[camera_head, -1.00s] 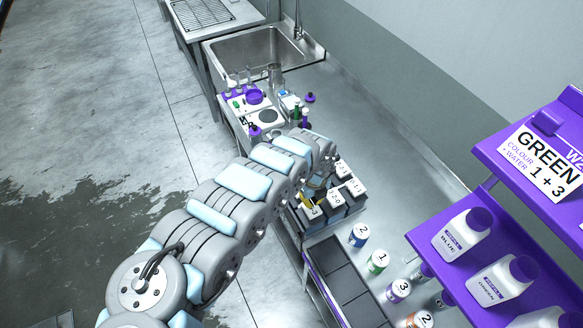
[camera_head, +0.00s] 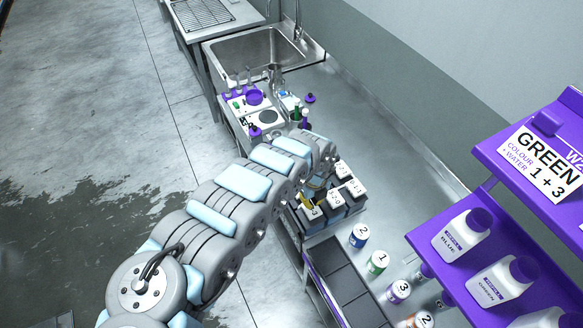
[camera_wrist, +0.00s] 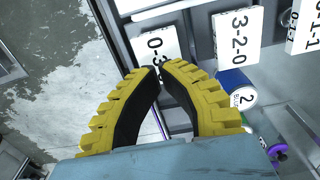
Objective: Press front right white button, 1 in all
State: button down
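I cannot make out any white button for sure in either view. My gripper (camera_wrist: 160,70) has yellow ribbed fingers with black inner pads, and its tips are together with nothing seen between them. In the wrist view its tips are at the lower edge of a white card marked "0-3" (camera_wrist: 155,48), whose last part is hidden. A card marked "3-2-0" (camera_wrist: 239,38) stands to the right. In the head view my arm hides most of the gripper; a yellow finger shows beside the dark containers with number cards (camera_head: 335,198).
Small jars with numbered lids (camera_head: 377,261) stand on the bench to the right of the dark trays (camera_head: 345,280). A purple shelf (camera_head: 430,245) with white bottles is at the right. A sink (camera_head: 262,55) and a bench with small labware (camera_head: 254,98) lie beyond my arm.

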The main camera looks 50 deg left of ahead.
jog(key=shift+f, duration=0.25)
jog(key=shift+f+b, duration=1.3)
jog(key=shift+f, duration=0.85)
jog(key=shift+r, duration=0.2)
jog(key=shift+r+p, duration=2.25)
jog(key=shift+p, duration=0.1)
notch_tip(320, 180, up, 6)
jog(key=p, duration=0.5)
